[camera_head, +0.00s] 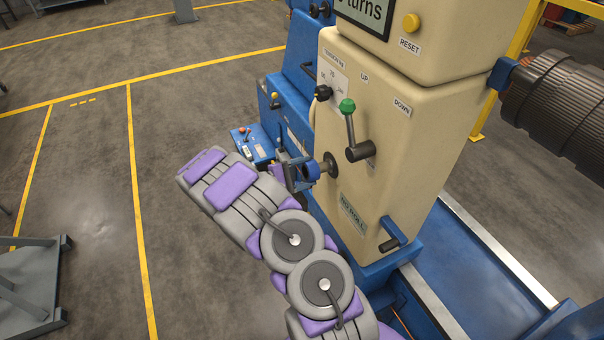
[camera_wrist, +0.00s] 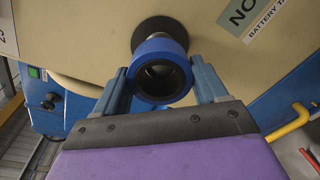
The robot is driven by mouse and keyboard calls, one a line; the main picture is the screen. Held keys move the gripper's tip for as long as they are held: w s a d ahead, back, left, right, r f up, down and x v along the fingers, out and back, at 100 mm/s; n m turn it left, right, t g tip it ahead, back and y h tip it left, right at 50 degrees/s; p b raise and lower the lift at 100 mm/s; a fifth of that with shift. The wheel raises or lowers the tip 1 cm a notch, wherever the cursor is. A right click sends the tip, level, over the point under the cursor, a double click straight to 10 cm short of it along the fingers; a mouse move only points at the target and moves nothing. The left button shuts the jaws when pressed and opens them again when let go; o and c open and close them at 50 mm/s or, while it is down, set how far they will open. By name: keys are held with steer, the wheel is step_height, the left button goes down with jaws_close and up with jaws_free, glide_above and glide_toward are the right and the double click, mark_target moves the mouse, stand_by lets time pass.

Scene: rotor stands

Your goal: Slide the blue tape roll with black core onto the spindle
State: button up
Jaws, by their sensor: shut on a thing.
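The blue tape roll with a black core (camera_wrist: 160,48) is held between the two fingers of my gripper (camera_wrist: 160,76) in the wrist view, its open end facing the camera. The roll also shows in the head view (camera_head: 311,171), at the end of my gripper (camera_head: 297,173). The spindle (camera_wrist: 157,36) shows as a short bright metal piece between the roll and a round black flange (camera_wrist: 159,25) on the cream machine. The flange also shows in the head view (camera_head: 329,164). The roll lines up roughly with the spindle; I cannot tell how much spindle is inside its core.
The cream machine (camera_head: 385,190) carries a green-knobbed lever (camera_head: 348,106) above right of the spindle and a black handle (camera_head: 394,243) below right. A blue box with a joystick (camera_head: 253,147) stands behind my gripper. Open floor lies to the left.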

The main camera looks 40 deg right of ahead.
mark_target(318, 169)
steer(key=shift+b+x, duration=0.35)
steer(key=shift+x, duration=0.85)
steer(key=shift+d, duration=0.35)
steer(key=shift+b+x, duration=0.35)
steer(key=shift+x, duration=0.45)
steer(key=shift+a, duration=0.1)
steer(key=o, duration=1)
steer(key=shift+o, duration=0.2)
steer(key=p+v, duration=0.1)
steer(key=v, duration=0.7)
steer(key=shift+a+p, duration=0.35)
steer(key=shift+a, duration=0.1)
stand_by(0.5)
stand_by(0.4)
